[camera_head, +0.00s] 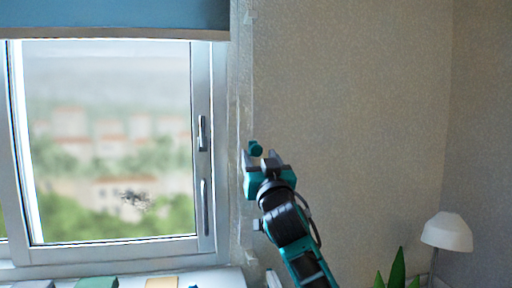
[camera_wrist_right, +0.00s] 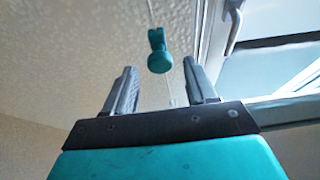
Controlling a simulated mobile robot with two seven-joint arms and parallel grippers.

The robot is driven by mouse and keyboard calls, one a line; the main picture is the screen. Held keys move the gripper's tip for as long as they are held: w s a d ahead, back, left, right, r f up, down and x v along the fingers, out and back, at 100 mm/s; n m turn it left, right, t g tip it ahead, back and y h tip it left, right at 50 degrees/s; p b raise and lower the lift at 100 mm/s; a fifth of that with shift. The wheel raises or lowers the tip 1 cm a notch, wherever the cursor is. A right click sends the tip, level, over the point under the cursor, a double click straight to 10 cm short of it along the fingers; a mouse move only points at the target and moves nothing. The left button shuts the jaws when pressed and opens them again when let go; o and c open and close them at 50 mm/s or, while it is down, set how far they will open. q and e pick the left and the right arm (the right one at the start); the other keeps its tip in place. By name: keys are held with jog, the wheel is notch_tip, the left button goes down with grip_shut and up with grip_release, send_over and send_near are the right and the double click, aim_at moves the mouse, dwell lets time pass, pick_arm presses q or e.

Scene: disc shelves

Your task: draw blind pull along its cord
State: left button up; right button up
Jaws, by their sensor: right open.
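The blind pull is a small teal knob (camera_head: 256,149) beside the window frame in the head view. In the right wrist view the teal pull (camera_wrist_right: 159,58) hangs on a thin pale cord (camera_wrist_right: 150,14), beyond the fingertips and roughly between them. My right gripper (camera_head: 259,160) is open, just below the pull in the head view. In the wrist view its two grey fingers (camera_wrist_right: 158,78) stand apart with nothing between them. The blue blind (camera_head: 120,15) covers the top of the window. My left gripper is not in view.
The window (camera_head: 110,140) with its handle (camera_head: 202,133) is left of the gripper. The sill (camera_head: 215,277) below holds several small items. A white lamp (camera_head: 447,232) and a green plant (camera_head: 396,270) stand at lower right. The wall right of the gripper is bare.

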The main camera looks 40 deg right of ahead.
aim_at(257, 152)
jog(key=shift+p+x, duration=0.3)
jog(key=shift+x, duration=1.7)
grip_shut()
